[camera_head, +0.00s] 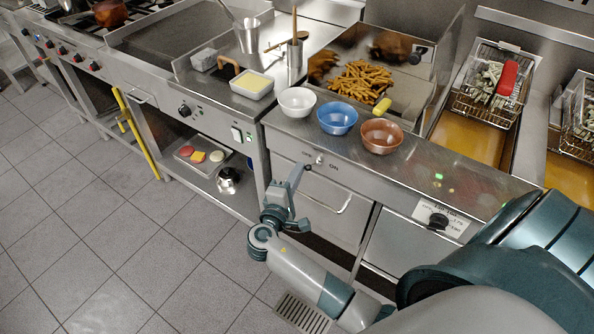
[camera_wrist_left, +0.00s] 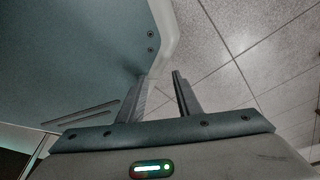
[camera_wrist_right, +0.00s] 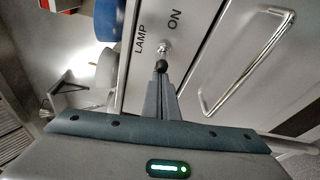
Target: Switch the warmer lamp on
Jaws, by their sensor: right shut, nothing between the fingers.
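The lamp switch (camera_head: 319,160) is a small toggle on the steel counter's front panel, between the labels LAMP and ON. In the right wrist view, its metal base (camera_wrist_right: 164,47) and black tip show just beyond my fingertips. My right gripper (camera_head: 297,170) is shut and empty, just left of and below the switch in the head view. In the right wrist view its fingers (camera_wrist_right: 161,80) reach close to the black tip; I cannot tell whether they touch. My left gripper (camera_wrist_left: 158,76) is open and empty, away from the counter. The warmer lamp itself is not clearly seen.
White (camera_head: 297,102), blue (camera_head: 337,118) and brown (camera_head: 381,136) bowls stand on the counter above the switch. Fries (camera_head: 366,82) lie behind them. A drawer handle (camera_head: 325,203) juts out below the switch. A black knob (camera_head: 438,220) is further right.

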